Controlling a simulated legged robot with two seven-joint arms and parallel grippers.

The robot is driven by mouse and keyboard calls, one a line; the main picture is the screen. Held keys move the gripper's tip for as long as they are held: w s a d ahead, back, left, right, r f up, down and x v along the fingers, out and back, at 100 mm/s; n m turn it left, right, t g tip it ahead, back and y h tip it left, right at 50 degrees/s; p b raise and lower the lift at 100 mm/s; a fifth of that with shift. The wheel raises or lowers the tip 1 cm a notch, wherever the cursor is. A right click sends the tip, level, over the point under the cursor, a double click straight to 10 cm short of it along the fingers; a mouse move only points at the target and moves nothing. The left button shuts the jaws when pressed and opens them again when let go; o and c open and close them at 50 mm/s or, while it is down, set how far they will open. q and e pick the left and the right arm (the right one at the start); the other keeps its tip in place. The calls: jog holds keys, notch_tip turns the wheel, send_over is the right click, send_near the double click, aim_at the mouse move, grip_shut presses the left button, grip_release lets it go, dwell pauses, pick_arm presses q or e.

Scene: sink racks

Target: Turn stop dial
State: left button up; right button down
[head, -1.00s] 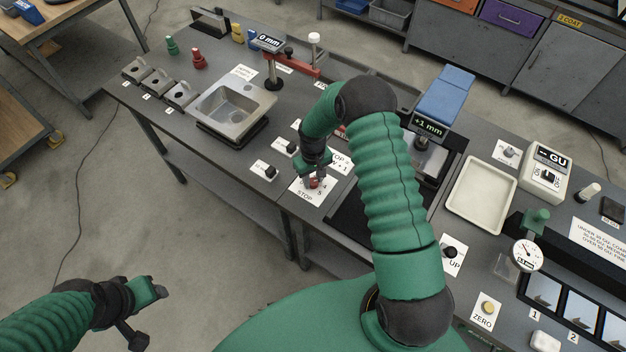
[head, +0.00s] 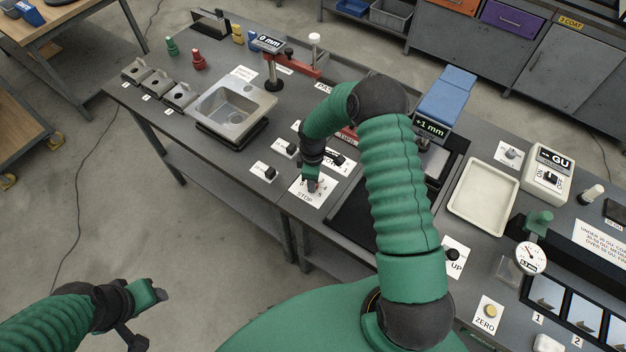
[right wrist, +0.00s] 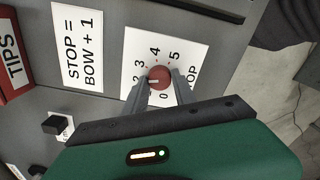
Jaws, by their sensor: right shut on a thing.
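The stop dial is a red round knob (right wrist: 159,77) with a white pointer mark, on a white STOP card (right wrist: 190,48) with numbers around it. In the right wrist view the mark points left, toward the 2. My right gripper (head: 313,184) has one finger on each side of the knob and is shut on it. In the head view the gripper largely covers the knob, and the STOP card (head: 302,197) shows around it. My left gripper (head: 158,292) hangs over the floor at lower left, away from the bench; its jaws are unclear.
A card reading "STOP = BOW + 1" (right wrist: 80,45) lies beside the dial. Black knobs on cards (head: 269,173) stand to the left of it in the head view. A sink (head: 235,106) is further back. A pale tray (head: 482,195) stands to the right.

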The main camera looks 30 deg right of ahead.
jog(key=shift+w+r+n, duration=0.2)
jog(key=shift+w+n, duration=0.1)
jog(key=shift+n, duration=0.3)
jog(key=c, duration=1.3)
grip_release()
jog(key=shift+o, duration=1.4)
jog(key=shift+f, duration=0.15)
jog(key=shift+s, duration=0.1)
